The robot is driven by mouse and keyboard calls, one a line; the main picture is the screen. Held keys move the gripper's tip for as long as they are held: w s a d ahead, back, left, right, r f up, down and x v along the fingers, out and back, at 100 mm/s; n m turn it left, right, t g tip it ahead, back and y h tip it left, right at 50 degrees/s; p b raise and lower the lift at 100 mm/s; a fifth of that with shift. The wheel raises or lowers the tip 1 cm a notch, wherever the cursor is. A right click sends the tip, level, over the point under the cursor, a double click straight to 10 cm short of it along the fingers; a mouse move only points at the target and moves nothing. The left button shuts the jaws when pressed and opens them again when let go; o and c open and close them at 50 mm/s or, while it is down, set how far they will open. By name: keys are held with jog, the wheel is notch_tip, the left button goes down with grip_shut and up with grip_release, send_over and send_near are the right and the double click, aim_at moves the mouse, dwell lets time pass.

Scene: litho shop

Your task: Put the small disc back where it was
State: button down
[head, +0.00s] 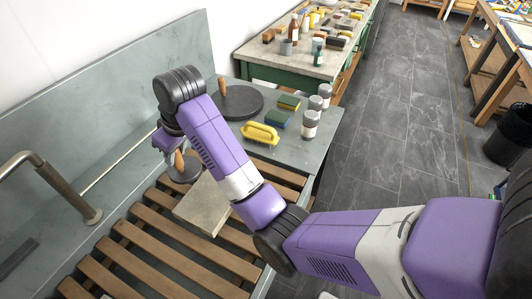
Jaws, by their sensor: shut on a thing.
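The small disc (190,174) is dark grey and round, with an upright wooden handle (180,160). My gripper (178,153) is at the handle's upper part and shut on it, pointing down. My purple wrist and forearm hide part of the disc's surroundings. The disc is over or on the far end of the wooden slats; I cannot tell whether it touches them. A larger dark disc (240,103) with a wooden handle (222,87) lies on the grey bench behind my arm.
A pale stone slab (203,207) lies on the wooden slats (150,255). A yellow brush (260,134), sponges (289,103) and several white-and-dark jars (310,124) stand on the bench at right. A metal tap (60,180) is at left. A cluttered table (290,62) stands behind.

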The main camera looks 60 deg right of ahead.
jog(key=s+d+r+n+p, duration=0.1)
jog(key=s+d+r+p, duration=0.15)
jog(key=s+d, duration=0.6)
jog(key=s+d+r+p, duration=0.1)
jog(key=s+d+r, duration=0.3)
jog(key=d, duration=0.8)
jog(key=s+d+r+n+p, duration=0.1)
jog(key=s+d+r+p, duration=0.1)
jog(key=s+d, duration=0.65)
jog(key=shift+y, duration=0.3)
jog(key=shift+w+d+f+b, duration=0.25)
jog(key=shift+f+b, duration=0.25)
jog(key=shift+f, duration=2.9)
jog(key=shift+w+d+f+b, duration=0.1)
jog(key=shift+d+f+b, duration=0.3)
jog(key=shift+f, duration=3)
jog(key=shift+w+d+f+b, duration=0.2)
jog(key=shift+f+b, duration=0.35)
jog(key=shift+f, duration=2.85)
jog(key=shift+a+f, duration=0.1)
jog(key=shift+f, duration=0.05)
jog(key=c, duration=1.1)
grip_release()
jog(key=shift+f, duration=0.1)
